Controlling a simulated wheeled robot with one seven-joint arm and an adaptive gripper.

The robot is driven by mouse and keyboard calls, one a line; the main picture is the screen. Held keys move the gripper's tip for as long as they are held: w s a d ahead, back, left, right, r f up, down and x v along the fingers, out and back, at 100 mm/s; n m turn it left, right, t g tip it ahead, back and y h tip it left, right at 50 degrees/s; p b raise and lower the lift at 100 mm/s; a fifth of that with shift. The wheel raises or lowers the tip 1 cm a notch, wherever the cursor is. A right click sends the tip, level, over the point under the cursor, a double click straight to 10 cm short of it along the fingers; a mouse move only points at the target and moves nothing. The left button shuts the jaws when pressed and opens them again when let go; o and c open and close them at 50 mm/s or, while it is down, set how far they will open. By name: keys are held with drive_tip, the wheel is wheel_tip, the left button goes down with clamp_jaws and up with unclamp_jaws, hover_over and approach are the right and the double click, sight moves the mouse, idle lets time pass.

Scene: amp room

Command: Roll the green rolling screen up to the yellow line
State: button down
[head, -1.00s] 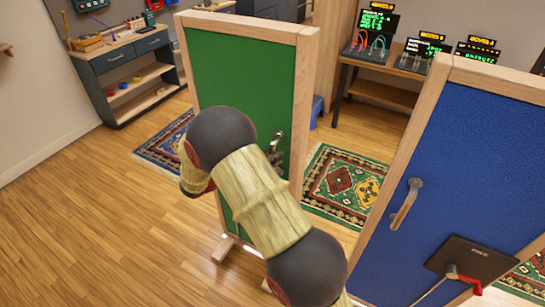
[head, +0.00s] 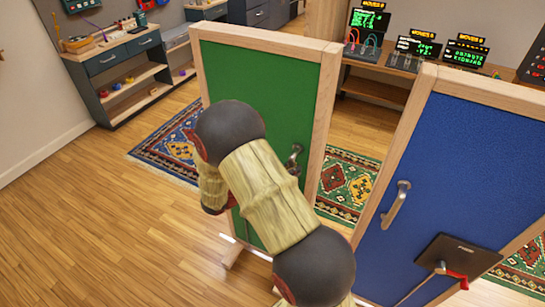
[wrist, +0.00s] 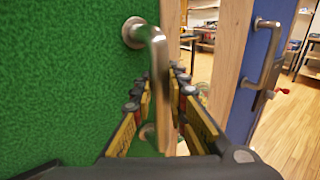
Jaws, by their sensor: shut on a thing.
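The green rolling screen (head: 262,95) stands upright in a pale wooden frame, left of the middle in the head view. Its green face fills the left of the wrist view (wrist: 65,80). Its metal handle (wrist: 158,60) is bent and sits near the screen's right edge. My gripper (wrist: 168,92) is shut on this handle, with a finger on each side of it. In the head view my arm covers the lower left of the screen, and the gripper is mostly hidden. I see no yellow line in these frames.
A blue screen (head: 460,150) with its own handle (head: 395,205) stands close on the right. Patterned rugs lie behind: a blue one (head: 165,150) and a green one (head: 345,185). A workbench (head: 125,75) stands back left. Wooden floor (head: 90,220) is clear at left.

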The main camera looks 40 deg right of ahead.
drive_tip(key=s+d+p, duration=0.2)
drive_tip(key=s+d, duration=0.1)
drive_tip(key=s, duration=0.6)
drive_tip(key=s+d+p, duration=0.2)
drive_tip(key=s+d, duration=0.1)
drive_tip(key=s, duration=0.6)
drive_tip(key=shift+d+p, duration=0.15)
drive_tip(key=shift+p, duration=0.2)
drive_tip(key=c, duration=1.8)
unclamp_jaws()
drive_tip(key=shift+d, duration=0.1)
drive_tip(key=shift+c, duration=0.2)
drive_tip(key=shift+o, duration=0.4)
drive_tip(key=shift+w, duration=0.1)
drive_tip(key=v, duration=1.2)
